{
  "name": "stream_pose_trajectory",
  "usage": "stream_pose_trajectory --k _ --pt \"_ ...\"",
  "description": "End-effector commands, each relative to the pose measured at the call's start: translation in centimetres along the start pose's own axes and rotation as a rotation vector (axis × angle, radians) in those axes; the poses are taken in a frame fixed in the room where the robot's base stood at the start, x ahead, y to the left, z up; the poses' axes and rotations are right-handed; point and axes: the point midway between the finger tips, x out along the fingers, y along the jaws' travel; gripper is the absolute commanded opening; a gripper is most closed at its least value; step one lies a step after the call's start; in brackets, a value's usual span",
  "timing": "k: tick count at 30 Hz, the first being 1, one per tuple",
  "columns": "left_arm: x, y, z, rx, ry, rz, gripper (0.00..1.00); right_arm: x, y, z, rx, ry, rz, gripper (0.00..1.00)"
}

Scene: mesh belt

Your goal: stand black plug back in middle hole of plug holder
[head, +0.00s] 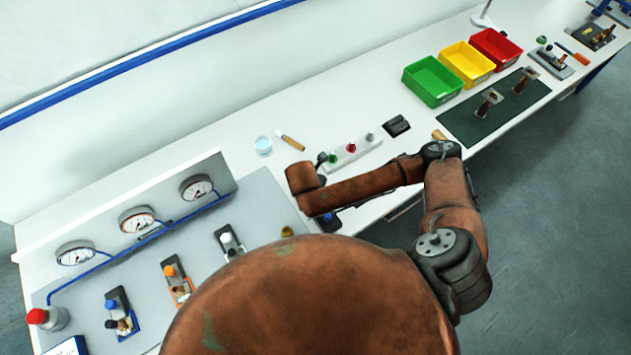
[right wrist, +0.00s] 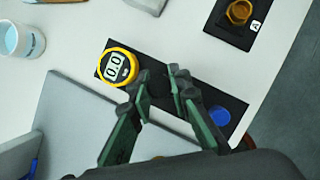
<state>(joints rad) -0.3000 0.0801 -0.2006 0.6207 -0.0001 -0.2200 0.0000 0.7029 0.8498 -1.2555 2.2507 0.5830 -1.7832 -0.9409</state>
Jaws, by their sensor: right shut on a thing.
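My right gripper (right wrist: 160,85) is shut on a dark thing, apparently the black plug, which is hard to make out between the fingertips. In the head view my right arm hides the gripper and most of the plate; a blue part (head: 327,217) shows below the arm. My left gripper is not in view.
A cup (head: 263,145) and a wooden-handled tool (head: 290,140) lie behind. A pale bar (head: 352,152) with green, red and pale knobs is beside the arm. Another black plate (right wrist: 228,27) with a brass nut is close by. A grey gauge panel (head: 225,168) stands left.

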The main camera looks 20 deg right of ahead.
Motion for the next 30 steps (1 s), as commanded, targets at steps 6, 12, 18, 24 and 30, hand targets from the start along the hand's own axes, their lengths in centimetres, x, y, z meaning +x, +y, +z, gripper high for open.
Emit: stream_pose_trajectory --k 6,12,18,24,30 --pt "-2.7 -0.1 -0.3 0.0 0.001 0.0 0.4 -0.9 -0.5 0.2 -0.431 0.003 0.179 0.0" --pt "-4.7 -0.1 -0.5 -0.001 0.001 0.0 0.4 -1.9 -0.6 0.2 -0.818 0.001 0.34 0.0" --pt "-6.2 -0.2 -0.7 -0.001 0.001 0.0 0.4 -3.0 -0.6 0.2 -1.143 -0.002 0.475 0.0" --pt "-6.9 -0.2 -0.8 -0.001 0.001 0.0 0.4 -3.6 -0.6 -0.1 -1.324 -0.001 0.548 0.0" --pt "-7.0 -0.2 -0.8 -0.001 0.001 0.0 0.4 -3.7 -0.6 -0.2 -1.366 -0.001 0.566 0.0"
